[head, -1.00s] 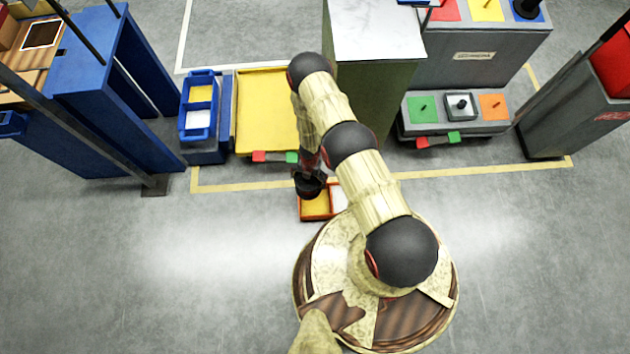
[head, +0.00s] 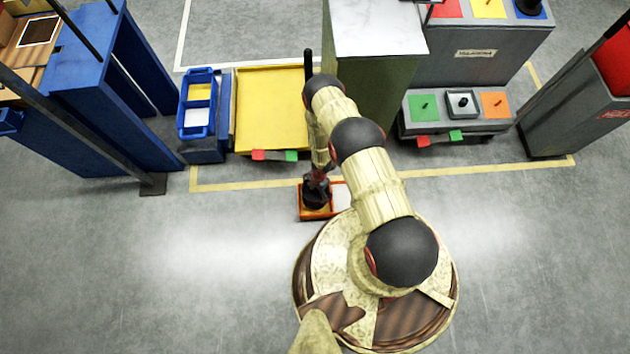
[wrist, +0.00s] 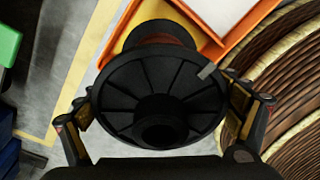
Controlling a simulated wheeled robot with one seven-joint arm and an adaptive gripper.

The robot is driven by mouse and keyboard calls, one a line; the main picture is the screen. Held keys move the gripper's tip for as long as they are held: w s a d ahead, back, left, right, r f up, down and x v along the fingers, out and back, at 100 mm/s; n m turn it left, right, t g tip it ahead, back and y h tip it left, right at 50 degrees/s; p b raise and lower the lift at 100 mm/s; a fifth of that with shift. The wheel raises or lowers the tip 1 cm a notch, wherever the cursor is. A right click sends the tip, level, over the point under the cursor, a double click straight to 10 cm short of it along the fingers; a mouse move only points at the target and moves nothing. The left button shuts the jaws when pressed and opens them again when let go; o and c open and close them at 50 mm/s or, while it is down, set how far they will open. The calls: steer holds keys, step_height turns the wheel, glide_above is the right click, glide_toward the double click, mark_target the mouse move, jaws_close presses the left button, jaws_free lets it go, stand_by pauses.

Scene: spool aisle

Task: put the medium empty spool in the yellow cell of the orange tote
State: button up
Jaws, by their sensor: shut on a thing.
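The spool is black with ribbed round flanges; in the wrist view the spool (wrist: 160,95) fills the middle, one flange facing the camera. My gripper (wrist: 162,112) is shut on it, with a finger at each side of the near flange. In the head view the spool (head: 314,199) is over the yellow cell of the orange tote (head: 303,215) and hides most of that cell. The yellow cell (wrist: 150,12) shows in part beyond the spool in the wrist view. I cannot tell whether the spool's lower end touches the cell floor.
The tote's white cell (head: 340,198) is beside the spool and looks empty. Behind the tote are a yellow-topped platform (head: 270,110), a blue tote (head: 198,105) and a white-topped cabinet (head: 376,28). Open floor lies to the left.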

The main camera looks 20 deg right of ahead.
steer(key=shift+w+f+b, duration=0.1)
steer(key=shift+f+b, duration=1.5)
steer(key=shift+f, duration=1.85)
steer(key=shift+f, duration=0.1)
steer(key=o, duration=1.7)
steer(key=shift+c, duration=0.2)
